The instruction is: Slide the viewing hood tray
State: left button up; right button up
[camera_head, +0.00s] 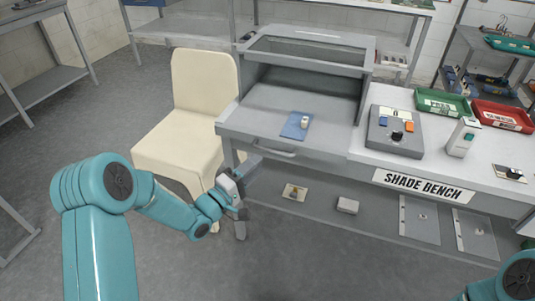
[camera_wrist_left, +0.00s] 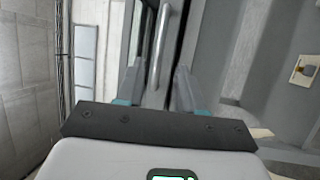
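The viewing hood (camera_head: 305,55) is a grey box with a dark window on the bench. Its grey tray (camera_head: 258,121) sits at the front below the opening, with a bar handle (camera_head: 272,151) on its front face. A blue pad (camera_head: 290,131) on the tray bears a small white item (camera_head: 304,122). My left gripper (camera_head: 248,196) is in front of the tray, left of and below the handle. In the left wrist view the handle (camera_wrist_left: 160,45) lies ahead, between the lines of the open fingers (camera_wrist_left: 158,85); contact cannot be told. My right gripper is out of view.
A cream chair (camera_head: 200,100) stands close behind my left arm. Right of the hood are a control box (camera_head: 395,132), a white device (camera_head: 463,137), a green bin (camera_head: 442,103) and a red bin (camera_head: 502,116). A lower shelf (camera_head: 320,205) holds small items. Floor in front is clear.

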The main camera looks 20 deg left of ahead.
pick_arm(q)
jog(key=x, duration=0.6)
grip_shut()
